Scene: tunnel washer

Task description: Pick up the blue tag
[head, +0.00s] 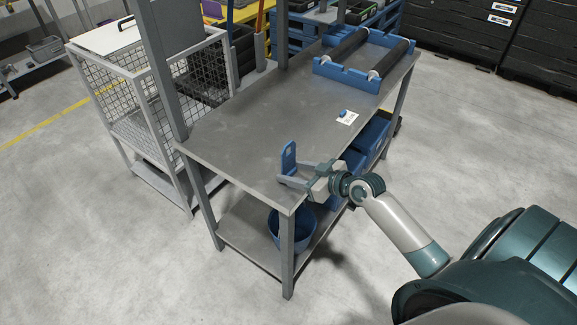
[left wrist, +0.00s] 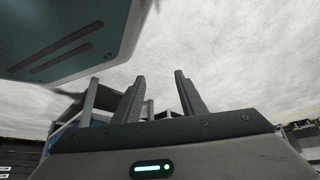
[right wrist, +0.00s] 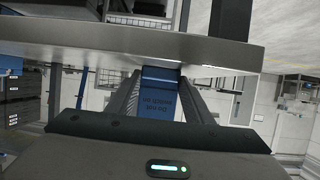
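The blue tag (head: 289,157) stands upright over the near end of the grey worktable. My right gripper (head: 306,176) is at its lower part. In the right wrist view the blue tag (right wrist: 160,95), with dark lettering upside down, fills the gap between the two fingers of my right gripper (right wrist: 160,78). The fingers are against its side edges, so the gripper is shut on it. My left gripper (left wrist: 160,77) shows only in the left wrist view. Its fingers are apart with nothing between them.
The grey worktable (head: 240,125) has a mostly bare top. A small blue item (head: 342,112) lies on a white card (head: 348,118). A blue frame with dark rollers (head: 345,75) stands at the far end. A blue bucket (head: 292,232) is on the lower shelf. A wire cage cart (head: 130,90) stands left.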

